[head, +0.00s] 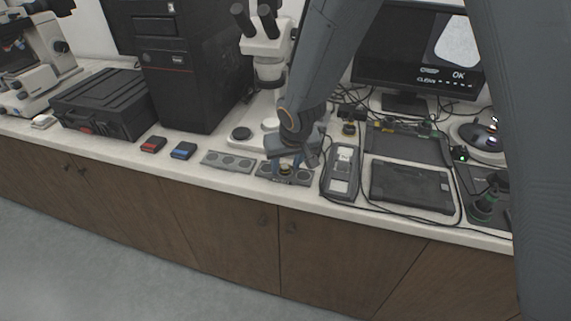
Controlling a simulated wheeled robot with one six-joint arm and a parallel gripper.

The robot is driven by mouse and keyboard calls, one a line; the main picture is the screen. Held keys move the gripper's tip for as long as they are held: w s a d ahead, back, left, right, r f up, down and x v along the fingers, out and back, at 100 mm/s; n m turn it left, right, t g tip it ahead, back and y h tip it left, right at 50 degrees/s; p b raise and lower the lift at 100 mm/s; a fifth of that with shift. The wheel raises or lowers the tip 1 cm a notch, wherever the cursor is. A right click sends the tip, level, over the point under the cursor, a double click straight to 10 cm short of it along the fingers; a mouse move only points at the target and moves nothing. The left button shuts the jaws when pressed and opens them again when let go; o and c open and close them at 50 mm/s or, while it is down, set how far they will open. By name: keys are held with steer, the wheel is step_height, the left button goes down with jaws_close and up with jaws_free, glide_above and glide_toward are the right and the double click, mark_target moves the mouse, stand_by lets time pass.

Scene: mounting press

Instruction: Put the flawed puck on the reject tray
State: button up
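My gripper (285,163) points down over the right-hand grey tray (303,176) at the bench's front edge. Its two bluish fingers straddle a small round puck (284,169) with a yellowish top, which sits at the tray's middle. I cannot tell whether the fingers touch it. A second grey tray (228,160) with round recesses lies just left, and I see no puck standing up in it. No label shows which tray is the reject one. The monitor (412,48) shows a pale shape with "OK" and "CLEAN". No flaw on the puck is visible at this size.
A red-topped box (153,144) and a blue-topped box (183,150) lie left. A handheld meter (341,172) with cables stands close right of the tray. A black tablet (411,187) lies beyond.

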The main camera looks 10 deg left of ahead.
steer(key=shift+r, duration=0.1)
steer(key=shift+r, duration=0.3)
steer(key=b+v, duration=0.1)
steer(key=v, duration=1)
steer(key=shift+s+r, duration=0.2)
steer(key=shift+s, duration=0.05)
steer(key=shift+d, duration=0.15)
steer(key=s+d+f+m+g, duration=0.1)
steer(key=s+d+m, duration=0.1)
steer(key=d, duration=0.8)
steer(key=s+d+f+m+h, duration=0.1)
steer(key=s+d+m, duration=0.1)
steer(key=s+d, duration=0.3)
steer(key=s+d+f+m+g+h, duration=0.1)
steer(key=s+d, duration=0.3)
steer(key=d, duration=1)
steer(key=shift+s+d+f+m+g, duration=0.2)
steer(key=shift+d+f+m+g, duration=0.1)
steer(key=shift+m, duration=0.1)
